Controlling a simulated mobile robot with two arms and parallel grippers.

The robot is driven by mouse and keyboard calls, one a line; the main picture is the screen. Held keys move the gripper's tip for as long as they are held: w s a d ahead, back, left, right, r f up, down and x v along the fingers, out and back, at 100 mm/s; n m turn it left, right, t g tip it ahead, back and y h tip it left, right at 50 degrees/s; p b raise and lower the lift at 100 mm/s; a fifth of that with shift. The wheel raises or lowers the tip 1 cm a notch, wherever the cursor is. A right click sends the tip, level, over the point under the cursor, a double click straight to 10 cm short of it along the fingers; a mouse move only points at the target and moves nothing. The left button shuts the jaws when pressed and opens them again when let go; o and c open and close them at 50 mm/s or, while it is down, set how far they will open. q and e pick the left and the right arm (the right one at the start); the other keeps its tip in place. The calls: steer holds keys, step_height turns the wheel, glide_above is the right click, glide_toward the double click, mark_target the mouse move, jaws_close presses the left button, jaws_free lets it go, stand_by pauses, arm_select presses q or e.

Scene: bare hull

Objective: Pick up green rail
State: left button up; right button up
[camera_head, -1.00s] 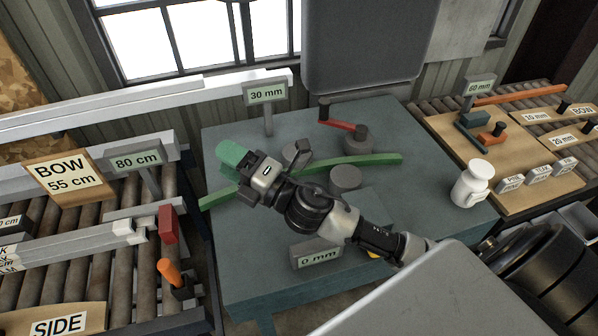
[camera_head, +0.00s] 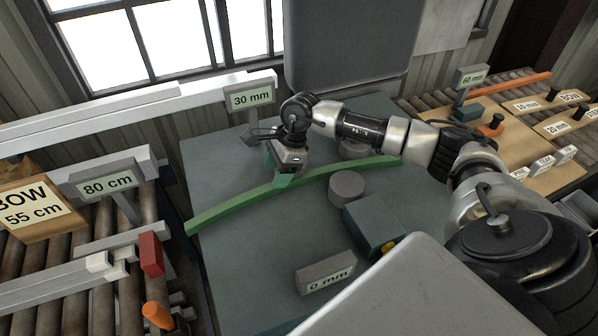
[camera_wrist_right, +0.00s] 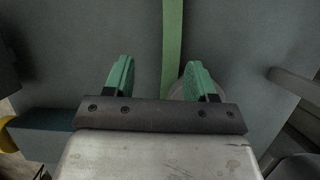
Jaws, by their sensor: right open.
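The green rail (camera_head: 235,206) is a long, slightly curved bar lying across the blue-grey table, from its left edge toward the back right. My right gripper (camera_head: 277,168) points down over the middle of the rail, its green fingers apart and empty. In the right wrist view the rail (camera_wrist_right: 172,45) runs upright in the picture between the two open fingers (camera_wrist_right: 159,75), closer to the right one. Whether the fingers reach down beside the rail is hard to tell. Part of the rail is hidden behind the gripper. My left gripper is not in view.
Round grey blocks (camera_head: 346,187) stand next to the rail. A "0 mm" sign (camera_head: 325,274) and a teal block (camera_head: 375,222) sit nearer the front. A "30 mm" sign (camera_head: 251,98) stands at the back. Roller conveyors flank the table (camera_head: 250,255), whose front left is clear.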

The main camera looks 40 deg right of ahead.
mark_target(266, 191)
steer(key=shift+x, duration=0.9)
steer(key=p+x, duration=0.1)
steer(key=x, duration=0.1)
steer(key=p+x, duration=0.1)
steer(key=x, duration=0.2)
steer(key=shift+w, duration=0.2)
steer(key=shift+f, duration=0.2)
steer(key=shift+w, duration=0.1)
jaws_close()
